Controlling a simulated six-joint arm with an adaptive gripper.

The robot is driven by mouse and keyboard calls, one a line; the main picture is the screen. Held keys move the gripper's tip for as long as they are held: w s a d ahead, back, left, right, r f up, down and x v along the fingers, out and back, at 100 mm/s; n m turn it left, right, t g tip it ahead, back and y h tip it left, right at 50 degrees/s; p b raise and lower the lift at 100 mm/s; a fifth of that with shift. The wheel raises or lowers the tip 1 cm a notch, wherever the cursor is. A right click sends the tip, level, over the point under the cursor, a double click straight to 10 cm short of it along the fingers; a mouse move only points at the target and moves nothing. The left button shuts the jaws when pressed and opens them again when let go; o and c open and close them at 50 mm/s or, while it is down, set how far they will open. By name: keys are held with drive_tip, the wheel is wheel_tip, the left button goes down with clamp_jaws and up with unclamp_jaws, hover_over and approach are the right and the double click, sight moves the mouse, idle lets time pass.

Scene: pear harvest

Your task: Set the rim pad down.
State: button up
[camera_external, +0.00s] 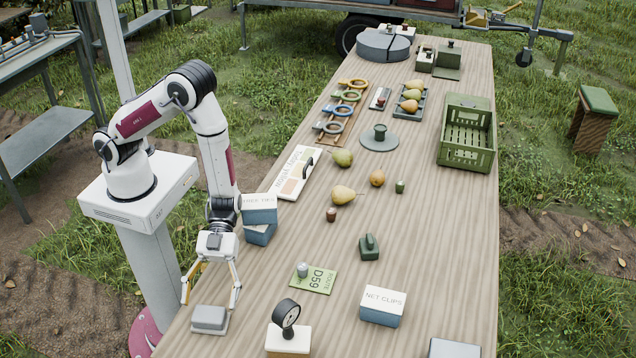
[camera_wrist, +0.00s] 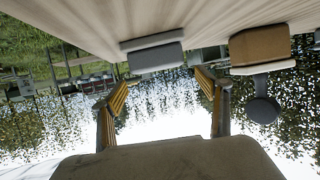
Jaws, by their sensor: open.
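A grey rounded block on a thin pale base, which looks like the rim pad (camera_external: 209,317), rests at the table's front left edge. In the wrist view the same grey pad (camera_wrist: 155,57) lies against the table, just beyond the fingertips. My gripper (camera_external: 211,300) points down over it with its fingers spread, one on each side. The wrist view shows both fingers of my gripper (camera_wrist: 162,82) apart with a gap between them. Nothing is held. Whether a fingertip touches the pad cannot be told.
A dial gauge on a block (camera_external: 289,340) stands to the right. A green route card (camera_external: 322,284), a NET CLIPS box (camera_external: 382,306) and stacked boxes (camera_external: 260,212) lie nearby. Pears (camera_external: 343,195) and a green crate (camera_external: 467,153) are farther back. Bare table lies between the card and the pad.

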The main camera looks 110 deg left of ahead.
sight(209, 312)
drive_tip(key=shift+f, duration=0.85)
drive_tip(key=shift+x, duration=1.55)
drive_tip(key=c, duration=1.3)
drive_tip(key=shift+r, duration=0.15)
drive_tip(key=shift+r, duration=4.8)
